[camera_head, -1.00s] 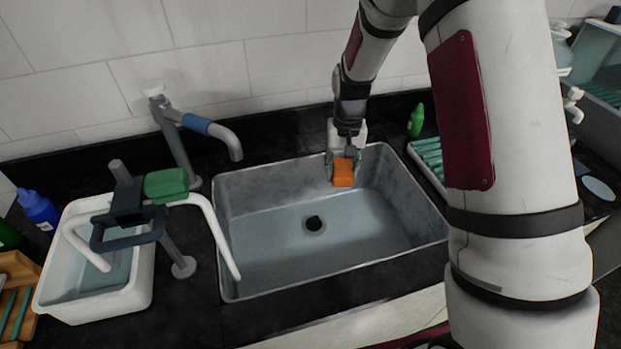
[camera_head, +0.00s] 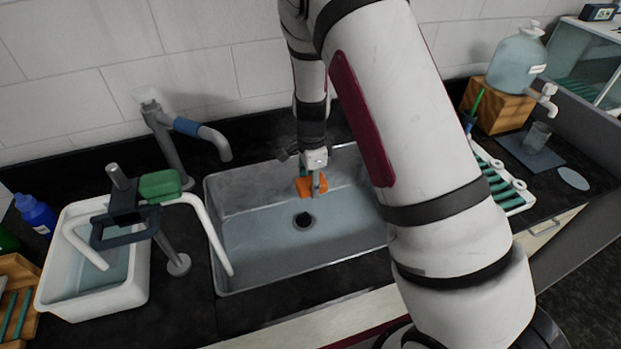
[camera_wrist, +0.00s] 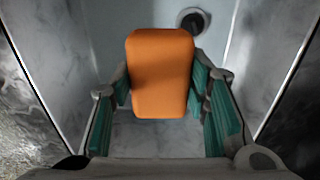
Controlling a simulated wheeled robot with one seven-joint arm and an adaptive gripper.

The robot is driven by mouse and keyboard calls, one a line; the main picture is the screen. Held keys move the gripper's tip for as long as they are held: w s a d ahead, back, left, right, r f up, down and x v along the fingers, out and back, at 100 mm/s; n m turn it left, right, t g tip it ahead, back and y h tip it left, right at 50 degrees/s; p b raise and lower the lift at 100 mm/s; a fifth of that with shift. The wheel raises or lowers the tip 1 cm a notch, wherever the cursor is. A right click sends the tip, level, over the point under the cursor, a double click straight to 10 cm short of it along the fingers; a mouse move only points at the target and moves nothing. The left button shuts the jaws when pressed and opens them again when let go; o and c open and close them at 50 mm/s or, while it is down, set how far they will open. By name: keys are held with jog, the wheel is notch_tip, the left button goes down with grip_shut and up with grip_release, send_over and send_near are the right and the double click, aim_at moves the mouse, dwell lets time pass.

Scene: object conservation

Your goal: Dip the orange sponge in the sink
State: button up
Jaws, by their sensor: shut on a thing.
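The orange sponge (camera_head: 306,187) is held between the fingers of my gripper (camera_head: 312,184), over the far part of the sink basin in the head view. In the wrist view the sponge (camera_wrist: 160,72) sits upright between the green-padded fingers of my gripper (camera_wrist: 163,100). The sink (camera_head: 262,262) is a grey metal basin with pale blue-grey liquid or floor in it and a dark round drain (camera_head: 304,220). The drain also shows in the wrist view (camera_wrist: 193,20), beyond the sponge. I cannot tell whether the sponge touches the sink's bottom or water.
A tap (camera_head: 205,138) stands behind the sink's left side. A white tub (camera_head: 62,300) with a stand and a green sponge (camera_head: 160,184) is at left. A white-and-green rack (camera_head: 508,196) and a jug on a wooden block (camera_head: 497,103) are at right.

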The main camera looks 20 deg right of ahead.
aim_at(311, 241)
jog(key=shift+f+b, duration=5.05)
jog(key=shift+f, duration=8)
jog(key=shift+r, duration=0.1)
jog(key=shift+r+p, duration=5)
jog(key=shift+r, duration=7.7)
